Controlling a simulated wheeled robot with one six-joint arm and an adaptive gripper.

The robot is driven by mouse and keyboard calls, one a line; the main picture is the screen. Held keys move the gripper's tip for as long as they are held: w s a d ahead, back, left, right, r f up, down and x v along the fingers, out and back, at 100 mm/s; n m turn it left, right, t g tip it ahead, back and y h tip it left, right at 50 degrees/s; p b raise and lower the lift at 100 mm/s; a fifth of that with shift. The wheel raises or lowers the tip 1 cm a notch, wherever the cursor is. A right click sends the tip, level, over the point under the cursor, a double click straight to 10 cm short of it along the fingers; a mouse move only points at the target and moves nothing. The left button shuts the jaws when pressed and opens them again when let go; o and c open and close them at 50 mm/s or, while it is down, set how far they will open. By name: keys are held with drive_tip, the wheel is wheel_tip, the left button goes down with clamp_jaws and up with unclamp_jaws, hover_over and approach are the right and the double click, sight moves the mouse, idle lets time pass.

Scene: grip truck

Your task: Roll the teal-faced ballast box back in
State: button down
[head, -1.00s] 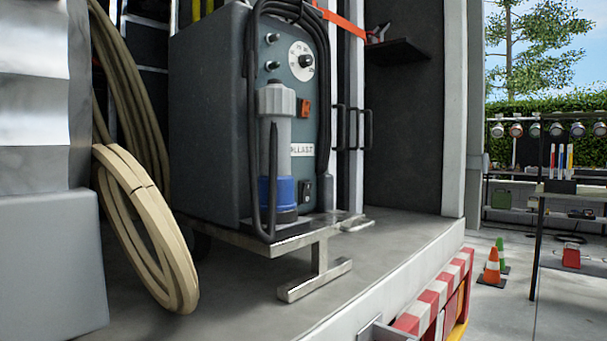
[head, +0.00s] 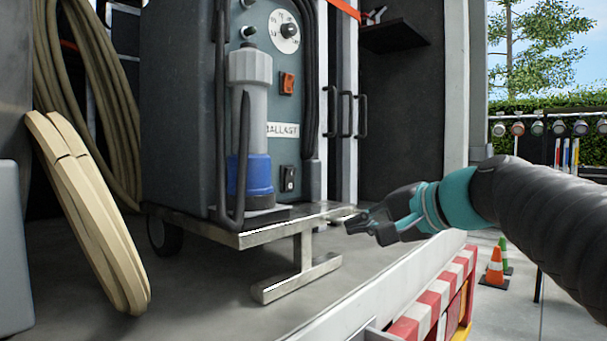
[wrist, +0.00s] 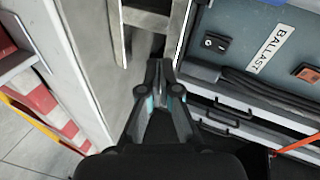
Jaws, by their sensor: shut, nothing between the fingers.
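The teal-faced ballast box (head: 262,105) stands upright on a metal trolley frame (head: 270,232) with a wheel, on the truck's deck. Its face carries a "BALLAST" label, a dial, switches and a black cable. A grey cylinder with a blue base stands in front of the face. In the wrist view the ballast box (wrist: 235,35) shows at the upper right, its label tilted. My gripper (head: 350,225) is beside the right end of the trolley frame. In the wrist view my gripper (wrist: 160,70) is shut and empty, pointing at the deck area near the metal frame (wrist: 147,18).
A beige hose coil (head: 90,215) leans at the left. Black handles (head: 345,115) stand right of the box. The deck (head: 210,290) ends at a red-and-white striped edge (head: 430,300). An orange cone (head: 495,268) is on the floor outside.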

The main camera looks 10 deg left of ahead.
sight(277, 157)
drive_tip(key=w+a+r+y+b, duration=0.1)
drive_tip(key=w+a+r+y, duration=0.1)
drive_tip(key=r, duration=0.3)
drive_tip(key=w+a+r+y, duration=0.2)
drive_tip(key=w+r+y, duration=0.1)
drive_tip(key=r, duration=0.2)
drive_tip(key=shift+m, duration=0.3)
drive_tip(key=x, duration=0.4)
drive_tip(key=p+x, duration=0.1)
drive_tip(key=x, duration=0.3)
drive_tip(key=p+x, duration=0.1)
drive_tip(key=x, duration=0.4)
drive_tip(key=shift+w, duration=0.3)
drive_tip(key=shift+p, duration=0.35)
